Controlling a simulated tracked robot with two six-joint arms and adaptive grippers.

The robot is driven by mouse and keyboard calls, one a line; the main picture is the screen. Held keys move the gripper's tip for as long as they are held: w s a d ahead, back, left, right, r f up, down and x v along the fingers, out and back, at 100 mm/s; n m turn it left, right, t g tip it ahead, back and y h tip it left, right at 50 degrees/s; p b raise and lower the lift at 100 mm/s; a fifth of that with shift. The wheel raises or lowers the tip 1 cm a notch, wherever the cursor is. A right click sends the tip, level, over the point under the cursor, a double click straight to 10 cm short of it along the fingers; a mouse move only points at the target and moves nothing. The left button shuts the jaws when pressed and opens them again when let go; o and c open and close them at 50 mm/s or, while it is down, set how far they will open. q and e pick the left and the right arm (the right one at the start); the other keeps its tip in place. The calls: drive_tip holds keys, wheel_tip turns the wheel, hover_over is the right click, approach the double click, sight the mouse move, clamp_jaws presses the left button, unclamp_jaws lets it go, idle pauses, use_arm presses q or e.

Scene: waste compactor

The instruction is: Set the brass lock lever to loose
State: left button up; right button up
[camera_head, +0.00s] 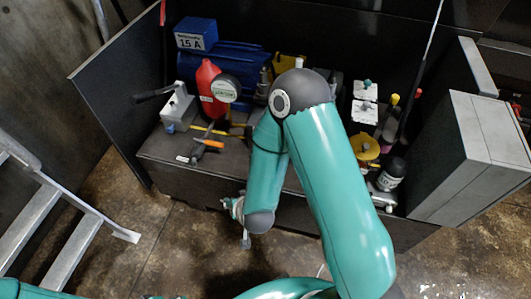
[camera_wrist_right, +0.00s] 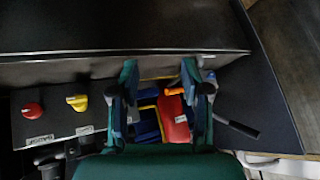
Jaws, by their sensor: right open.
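I cannot identify the brass lock lever for certain. A yellow, brass-like round part (camera_head: 365,148) sits at the bench's front right in the head view. A yellow knob (camera_wrist_right: 77,102) with a label shows at the left of the right wrist view; I cannot tell whether they are the same part. Any setting marks are too small to read. My right gripper (camera_wrist_right: 165,98) is open and empty, its fingers apart over the bench items. In the head view, my right arm crosses the middle of the bench and hides part of it. My left gripper is not in view.
A red knob (camera_wrist_right: 33,110) sits left of the yellow knob. A red bottle (camera_head: 208,90), a blue 15 A box (camera_head: 196,34), an orange-handled tool (camera_head: 207,143) and a black-handled lever (camera_head: 155,95) occupy the bench's left. A grey cabinet (camera_head: 470,160) bounds the right.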

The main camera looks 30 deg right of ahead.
use_arm(q)
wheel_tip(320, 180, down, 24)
drive_tip(key=b, duration=2.1)
use_arm(e)
drive_tip(key=w+d+m+t+h, duration=0.1)
drive_tip(key=w+d+m+h, duration=0.1)
drive_tip(key=w+d+h, duration=0.2)
drive_tip(key=w+d+r+m+t+h, duration=0.1)
drive_tip(key=w+d+h, duration=0.3)
drive_tip(key=d, duration=0.5)
drive_tip(key=w+d+r+m+t+h, duration=0.1)
drive_tip(key=w+d+m+t+h, duration=0.1)
drive_tip(key=w+d, duration=0.4)
drive_tip(key=shift+w+d+r+m+t+h, duration=0.1)
drive_tip(key=shift+d+r+m+t+h, duration=0.15)
drive_tip(key=shift+h, duration=0.3)
drive_tip(key=shift+w+d+m+t+h, duration=0.15)
drive_tip(key=shift+t+h, duration=0.2)
drive_tip(key=shift+h, duration=0.2)
drive_tip(key=shift+s, duration=0.1)
drive_tip(key=shift+c, duration=0.2)
clamp_jaws()
drive_tip(key=shift+d, duration=0.1)
